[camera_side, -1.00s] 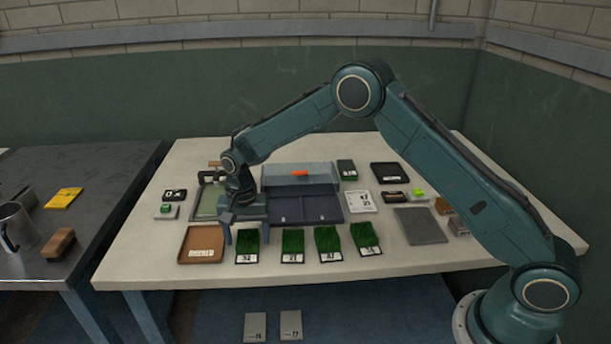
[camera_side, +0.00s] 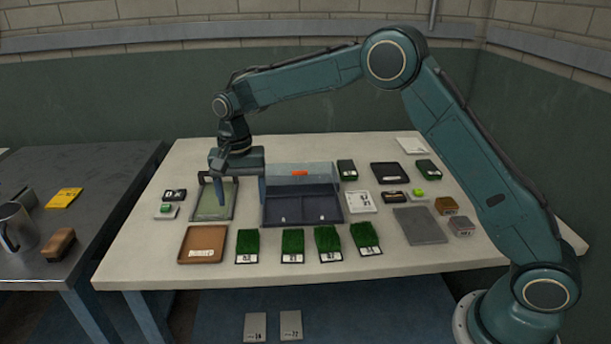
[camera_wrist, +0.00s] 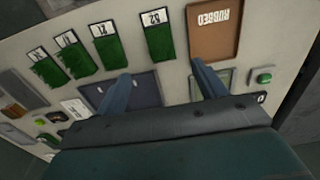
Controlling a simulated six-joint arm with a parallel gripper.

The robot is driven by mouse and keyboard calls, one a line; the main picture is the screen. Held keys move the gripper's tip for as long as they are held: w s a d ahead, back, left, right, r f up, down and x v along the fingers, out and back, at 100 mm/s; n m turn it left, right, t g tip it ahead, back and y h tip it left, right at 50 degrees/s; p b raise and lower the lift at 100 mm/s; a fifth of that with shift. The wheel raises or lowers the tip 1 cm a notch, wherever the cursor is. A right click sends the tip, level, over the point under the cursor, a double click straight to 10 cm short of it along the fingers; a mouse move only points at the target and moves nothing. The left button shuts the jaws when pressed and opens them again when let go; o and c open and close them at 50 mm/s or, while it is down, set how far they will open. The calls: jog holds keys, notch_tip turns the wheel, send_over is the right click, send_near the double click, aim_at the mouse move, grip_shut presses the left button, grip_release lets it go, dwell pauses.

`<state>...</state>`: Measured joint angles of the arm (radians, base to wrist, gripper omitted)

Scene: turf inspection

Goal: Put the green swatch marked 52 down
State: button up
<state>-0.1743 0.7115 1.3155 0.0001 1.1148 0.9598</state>
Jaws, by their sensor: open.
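The green swatch marked 52 (camera_side: 247,243) lies flat on the table at the left end of the front row of swatches, just right of the brown tray (camera_side: 182,258). In the wrist view the swatch (camera_wrist: 158,42) shows its green face and a white label that reads as 52. My gripper (camera_side: 241,200) is open and empty, raised above the table behind the swatch, over the area of the green-framed board and the divided bin. In the wrist view my gripper's (camera_wrist: 161,72) blue fingers stand wide apart with nothing between them, and the swatch lies clear of them.
Several similar green swatches (camera_side: 292,241) stand in the row to the right. Behind are a divided dark bin (camera_side: 302,218) with a clear raised lid (camera_side: 320,175) and a green-framed board (camera_side: 209,215). A grey mat (camera_side: 420,226) lies to the right. The table's front strip is bare.

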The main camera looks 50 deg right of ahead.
jog(key=shift+r, duration=0.2)
dwell(0.5)
jog(key=s+d+r+n+t, duration=0.1)
jog(key=s+d+r+n, duration=0.15)
jog(key=s+r, duration=0.55)
jog(key=s+d+r+n+t, duration=0.2)
jog(key=s+d+r, duration=0.2)
jog(key=s+r, duration=0.35)
jog(key=s+d+f+n+t, duration=0.1)
jog(key=s+n, duration=0.1)
jog(key=s, duration=0.8)
jog(key=s+d+f+n+t, duration=0.1)
jog(key=s+d+n, duration=0.1)
jog(key=s, duration=0.9)
jog(key=shift+s+t, duration=0.2)
jog(key=shift+t, duration=0.1)
